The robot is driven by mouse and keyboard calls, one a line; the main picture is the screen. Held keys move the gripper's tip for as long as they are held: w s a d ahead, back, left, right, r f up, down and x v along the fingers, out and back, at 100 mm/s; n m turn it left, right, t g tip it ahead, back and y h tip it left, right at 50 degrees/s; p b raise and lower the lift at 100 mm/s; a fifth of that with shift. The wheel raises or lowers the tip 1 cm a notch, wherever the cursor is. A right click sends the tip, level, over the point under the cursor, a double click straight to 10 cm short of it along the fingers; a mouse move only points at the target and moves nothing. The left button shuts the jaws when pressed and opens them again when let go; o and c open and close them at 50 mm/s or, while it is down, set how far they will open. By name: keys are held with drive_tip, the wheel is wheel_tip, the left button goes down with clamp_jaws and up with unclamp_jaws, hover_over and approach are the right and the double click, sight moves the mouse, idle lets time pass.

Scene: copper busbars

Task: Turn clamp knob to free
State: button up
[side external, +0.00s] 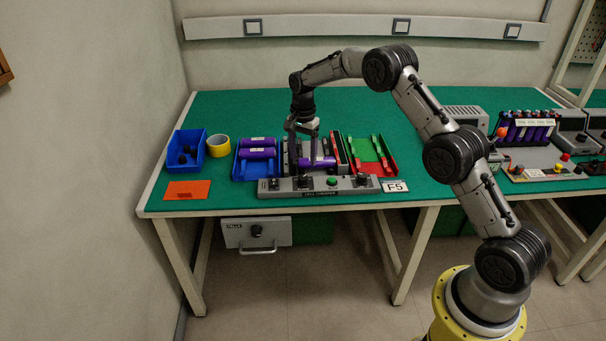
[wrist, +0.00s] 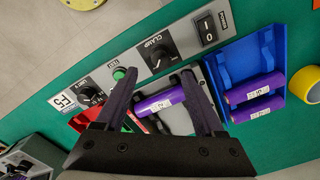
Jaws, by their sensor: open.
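The clamp knob (wrist: 158,58) is a black round knob on the grey control panel, beside the word CLAMP. Its pointer setting is too small to read. In the side external view the knob (side external: 305,182) is on the panel's front strip. My gripper (wrist: 158,76) is open, with its two dark fingers spread and nothing held. In the side external view my gripper (side external: 303,160) points down over the tester, behind the knob. A purple cell (wrist: 160,102) lies in the tester; in the wrist view it shows between my fingers.
On the panel are a power switch (wrist: 208,28), a green button (wrist: 120,73) and another knob (wrist: 88,93). A blue tray (side external: 238,172) with purple cells stands left of the tester, and a red-and-green tray (side external: 388,160) right. An orange card (side external: 187,190) and yellow tape (side external: 218,147) lie left.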

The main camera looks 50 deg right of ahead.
sight(303, 177)
wheel_tip(303, 177, down, 8)
drive_tip(key=shift+r, duration=0.25)
clamp_jaws()
idle(0.4)
